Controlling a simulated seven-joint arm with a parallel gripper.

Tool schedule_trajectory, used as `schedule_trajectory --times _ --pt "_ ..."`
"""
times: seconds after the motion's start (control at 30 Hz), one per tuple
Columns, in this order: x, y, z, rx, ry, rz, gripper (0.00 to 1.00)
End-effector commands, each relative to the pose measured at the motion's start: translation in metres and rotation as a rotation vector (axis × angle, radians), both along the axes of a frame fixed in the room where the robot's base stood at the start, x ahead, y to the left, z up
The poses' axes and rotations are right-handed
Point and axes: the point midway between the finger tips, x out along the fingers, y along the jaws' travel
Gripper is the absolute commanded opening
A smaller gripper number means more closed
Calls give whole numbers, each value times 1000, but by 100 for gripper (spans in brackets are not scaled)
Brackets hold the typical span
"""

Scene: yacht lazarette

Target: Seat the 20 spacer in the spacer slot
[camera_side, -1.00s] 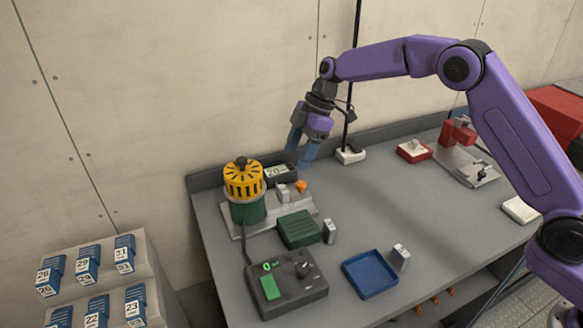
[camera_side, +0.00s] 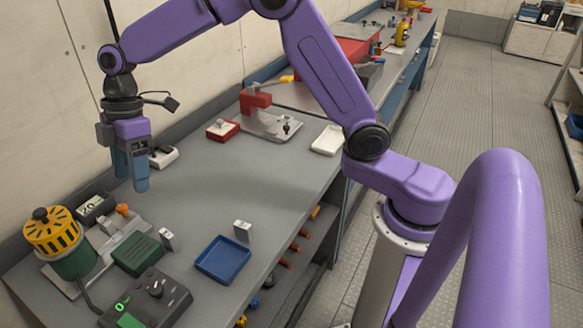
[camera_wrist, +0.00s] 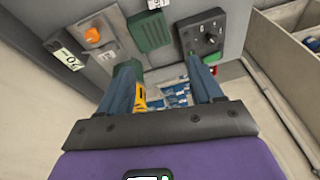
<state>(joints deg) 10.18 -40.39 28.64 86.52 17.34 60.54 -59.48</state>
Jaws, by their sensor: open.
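My gripper (camera_side: 131,182) is open and empty, fingers down, above the back of the bench, right of a small display box (camera_side: 92,207) that appears to read 20. In the wrist view my gripper (camera_wrist: 164,80) has its fingers apart with nothing between their tips. Grey labelled blocks, likely spacers, stand on the bench: one (camera_side: 168,240) beside the ribbed green block (camera_side: 137,253), another (camera_side: 242,231) by the blue tray (camera_side: 223,259). Their numbers are unreadable. A grey upright piece (camera_side: 108,226) stands on the metal plate near the orange knob (camera_side: 122,209). I cannot make out the spacer slot.
A yellow-capped green cylinder (camera_side: 54,236) stands at the left. A control box (camera_side: 147,300) is at the front. A red-edged holder (camera_side: 222,130), a red clamp fixture (camera_side: 256,101) and a white tray (camera_side: 329,140) lie further right. The bench middle is clear.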

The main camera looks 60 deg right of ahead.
Motion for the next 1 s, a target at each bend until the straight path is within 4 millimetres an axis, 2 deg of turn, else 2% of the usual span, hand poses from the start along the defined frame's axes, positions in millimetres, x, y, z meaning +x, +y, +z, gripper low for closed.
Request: schedule_trajectory --times 0.03,0.27,0.47,0.6,0.8,1.0 --pt "-21 -5 6 -16 7 -14 65" --pt "-108 -34 16 -97 31 -99 65" --pt "-182 -73 16 -158 32 -172 65" --pt "-232 -107 12 -194 22 -222 65" --pt "-288 -155 0 -231 1 -286 65" --pt "-315 -183 -9 -248 -12 -322 65"
